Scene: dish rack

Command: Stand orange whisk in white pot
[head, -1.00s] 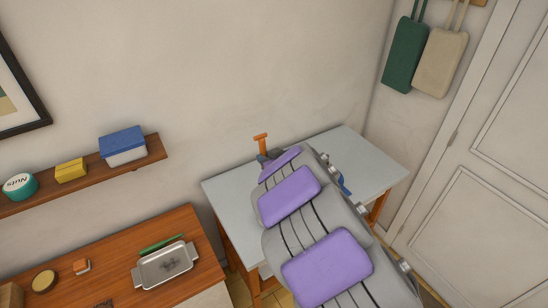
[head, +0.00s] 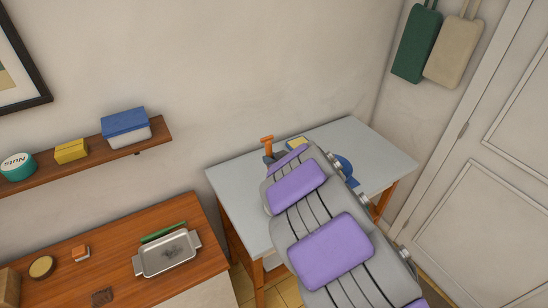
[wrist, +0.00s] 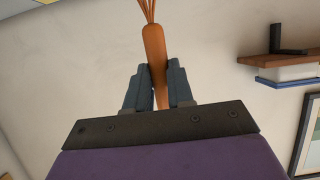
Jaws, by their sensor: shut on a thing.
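The orange whisk (wrist: 153,48) is held between the two dark fingers of my gripper (wrist: 154,80) in the wrist view. Its wires run out past the fingers at the top of that view. In the head view, the whisk's orange handle end (head: 267,141) sticks up beyond my arm, over the back of the grey table. My gripper is mostly hidden there behind my arm. I do not see the white pot in either view; my arm covers much of the table.
The grey table (head: 232,192) stands in the corner. A yellow-topped item (head: 297,144) and a blue item (head: 346,168) show partly beside my arm. A wooden counter with a metal tray (head: 166,254) is at left, below a wall shelf (head: 75,162). The table's right part is clear.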

